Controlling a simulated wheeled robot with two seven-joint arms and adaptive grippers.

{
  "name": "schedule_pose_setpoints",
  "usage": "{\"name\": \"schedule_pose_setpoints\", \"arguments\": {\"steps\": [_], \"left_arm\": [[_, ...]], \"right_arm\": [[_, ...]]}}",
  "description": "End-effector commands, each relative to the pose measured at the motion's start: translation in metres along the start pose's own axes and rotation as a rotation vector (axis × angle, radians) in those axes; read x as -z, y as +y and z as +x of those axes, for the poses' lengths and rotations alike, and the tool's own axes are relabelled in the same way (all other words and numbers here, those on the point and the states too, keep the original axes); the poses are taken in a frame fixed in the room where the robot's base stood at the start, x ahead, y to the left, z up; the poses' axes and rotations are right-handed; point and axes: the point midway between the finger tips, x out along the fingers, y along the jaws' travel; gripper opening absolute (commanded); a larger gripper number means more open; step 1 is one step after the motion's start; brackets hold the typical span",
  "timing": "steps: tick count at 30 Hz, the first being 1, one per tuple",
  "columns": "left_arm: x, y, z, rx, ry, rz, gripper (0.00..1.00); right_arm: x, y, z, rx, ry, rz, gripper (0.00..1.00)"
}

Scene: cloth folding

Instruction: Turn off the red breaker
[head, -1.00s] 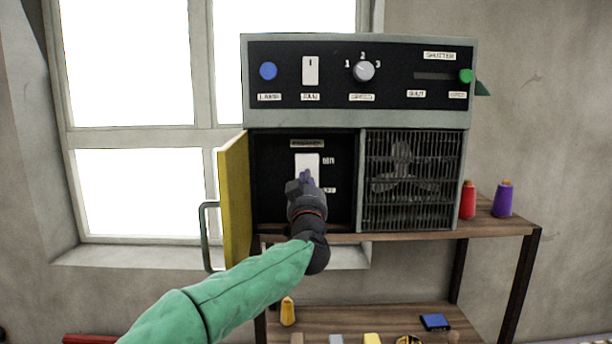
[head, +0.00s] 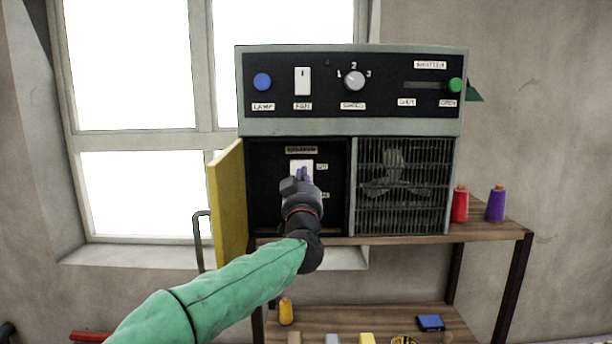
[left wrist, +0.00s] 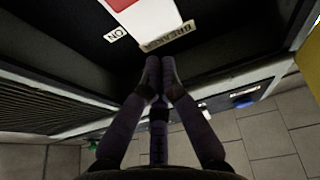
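The breaker's white plate (head: 296,164) sits in the open dark compartment at the lower left of the machine, mostly hidden behind my left gripper in the head view. The left wrist view shows the red breaker switch (left wrist: 121,4) at the top edge, cut off by the frame, on its white plate (left wrist: 155,22). The ON label (left wrist: 115,34) and BREAKER label (left wrist: 167,38) appear inverted there. My left gripper (head: 303,173) has its fingers together with nothing between them; they also show in the left wrist view (left wrist: 160,66). The tips are close before the plate; I cannot tell whether they touch. My right gripper is out of view.
A yellow door (head: 229,205) stands open left of the compartment. A fan grille (head: 403,187) is at right, and a control panel (head: 350,85) with lamp, fan, speed and shutter controls is above. Red (head: 460,206) and purple (head: 496,204) spools stand on the wooden shelf (head: 480,232).

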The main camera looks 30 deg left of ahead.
Motion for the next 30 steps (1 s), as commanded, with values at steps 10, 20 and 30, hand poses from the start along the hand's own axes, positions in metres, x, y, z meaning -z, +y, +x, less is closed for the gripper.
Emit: {"name": "schedule_pose_setpoints", "arguments": {"steps": [10,20,30], "left_arm": [[-0.002,0.0,-0.062,-0.001,0.001,0.0,0.0],[-0.002,0.0,-0.077,0.001,-0.001,0.0,0.0],[-0.002,0.0,-0.077,0.001,0.0,0.0,0.0]], "right_arm": [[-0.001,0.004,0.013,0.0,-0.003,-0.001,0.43],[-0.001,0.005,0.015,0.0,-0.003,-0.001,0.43],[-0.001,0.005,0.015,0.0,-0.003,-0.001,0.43]]}}
